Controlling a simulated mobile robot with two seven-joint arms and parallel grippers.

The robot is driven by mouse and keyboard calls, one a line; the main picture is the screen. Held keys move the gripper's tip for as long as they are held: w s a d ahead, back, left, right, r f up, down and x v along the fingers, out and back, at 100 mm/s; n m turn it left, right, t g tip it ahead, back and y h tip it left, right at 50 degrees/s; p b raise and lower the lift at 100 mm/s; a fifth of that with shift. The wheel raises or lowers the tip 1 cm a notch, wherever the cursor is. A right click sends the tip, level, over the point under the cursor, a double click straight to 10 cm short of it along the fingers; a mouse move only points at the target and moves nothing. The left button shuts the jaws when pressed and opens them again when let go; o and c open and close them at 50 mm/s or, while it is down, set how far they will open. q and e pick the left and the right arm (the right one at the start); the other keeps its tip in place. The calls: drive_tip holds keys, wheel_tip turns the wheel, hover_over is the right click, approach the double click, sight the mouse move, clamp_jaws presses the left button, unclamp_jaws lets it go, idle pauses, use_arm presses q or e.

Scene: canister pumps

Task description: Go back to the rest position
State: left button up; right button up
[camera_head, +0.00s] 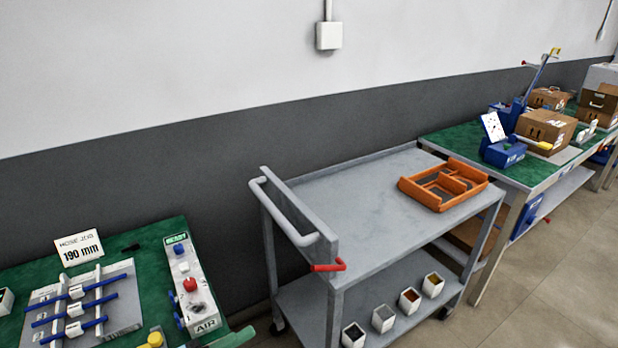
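Neither of my grippers is in the head view, and no part of my arms clearly shows. A grey two-shelf cart (340,202) stands in the middle against the wall. An orange divided tray (444,184) lies on the right part of its top shelf. A green-topped bench (150,262) is at the lower left, with a card reading "190 mm" (79,248) on it. A second green-topped bench (451,140) stands at the right.
Several small white bins (383,318) stand on the cart's lower shelf. A red handle (328,267) sticks out at the cart's front corner. The left bench bears a grey fixture with blue rods (75,309) and an air panel (190,285). Floor (535,290) is clear at lower right.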

use_arm(q)
drive_tip(key=s+a+f+n+t+y+p, duration=0.1)
drive_tip(key=s+a+f+n+t+y, duration=0.1)
drive_tip(key=s+a+f+n+y, duration=0.5)
drive_tip(key=s+f+n+t+y+p, duration=0.15)
drive_tip(key=f+n+y, duration=0.35)
drive_tip(key=n, duration=0.6)
drive_tip(key=s+a+f+n+g+y, duration=0.1)
drive_tip(key=s+f+n+g, duration=0.1)
drive_tip(key=s, duration=0.5)
drive_tip(key=s+a+f+n+g+y, duration=0.1)
drive_tip(key=s+f+n+g, duration=0.1)
drive_tip(key=s+f, duration=0.5)
drive_tip(key=shift+s+a+f+n+g+y+p, duration=0.15)
drive_tip(key=shift+s+a+n+g+y+p, duration=0.15)
drive_tip(key=shift+n, duration=0.6)
use_arm(e)
drive_tip(key=shift+t, duration=0.5)
drive_tip(key=w+r, duration=0.2)
drive_tip(key=r, duration=0.1)
drive_tip(key=w+r, duration=0.1)
drive_tip(key=shift+w+d+r, duration=0.15)
drive_tip(key=shift+d+r, duration=0.1)
drive_tip(key=shift+r, duration=0.05)
use_arm(q)
drive_tip(key=shift+c, duration=0.9)
use_arm(e)
drive_tip(key=shift+a, duration=0.15)
